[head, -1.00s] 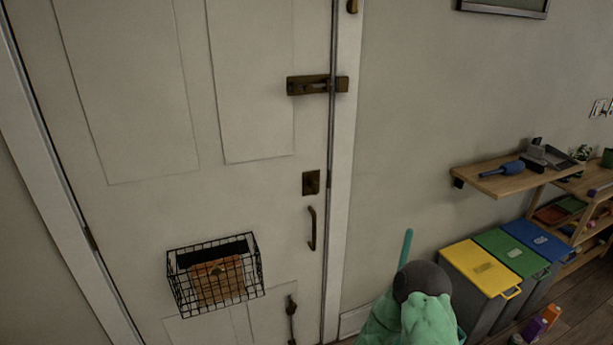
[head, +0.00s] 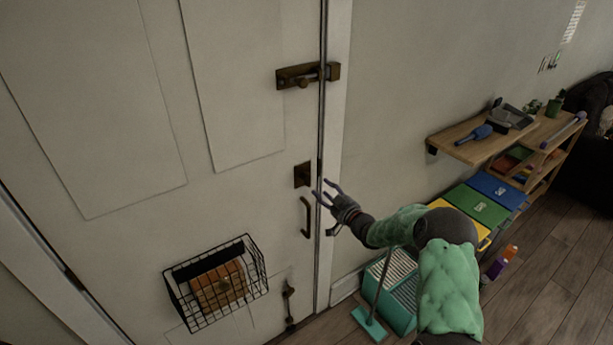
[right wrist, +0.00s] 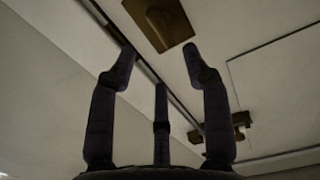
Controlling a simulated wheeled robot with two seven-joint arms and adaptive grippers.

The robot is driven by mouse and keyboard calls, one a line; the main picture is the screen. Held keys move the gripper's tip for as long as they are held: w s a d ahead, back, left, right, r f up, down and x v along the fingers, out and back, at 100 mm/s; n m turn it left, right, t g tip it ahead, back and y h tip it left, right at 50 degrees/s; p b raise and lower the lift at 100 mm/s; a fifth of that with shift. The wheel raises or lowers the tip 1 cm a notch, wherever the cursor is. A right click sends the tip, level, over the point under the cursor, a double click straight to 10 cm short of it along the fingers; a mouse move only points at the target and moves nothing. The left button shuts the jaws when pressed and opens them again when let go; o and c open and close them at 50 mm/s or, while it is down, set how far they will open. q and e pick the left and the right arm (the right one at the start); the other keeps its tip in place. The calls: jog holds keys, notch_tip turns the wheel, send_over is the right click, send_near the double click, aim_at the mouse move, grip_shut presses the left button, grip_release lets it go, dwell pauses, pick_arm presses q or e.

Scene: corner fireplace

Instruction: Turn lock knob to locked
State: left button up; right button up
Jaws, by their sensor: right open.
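The lock knob on its square brass plate (head: 303,175) is on the white door (head: 240,190), above the pull handle. My right gripper (head: 325,198) is open and empty, just right of the plate, with its fingers spread toward the door edge. In the right wrist view the brass plate with its knob (right wrist: 158,22) is at the top, beyond and between the open fingertips (right wrist: 160,52), apart from them. Whether the knob is turned cannot be told. My left gripper is not in view.
A brass slide bolt (head: 306,75) is higher on the door. The pull handle (head: 307,217) and a wire basket (head: 216,283) are below. A wooden shelf (head: 470,140), coloured bins (head: 478,208) and a teal mop head (head: 369,324) are on the right.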

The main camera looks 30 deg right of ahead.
aim_at(311, 180)
jog(key=w, duration=0.9)
jog(key=shift+a, duration=0.4)
grip_shut()
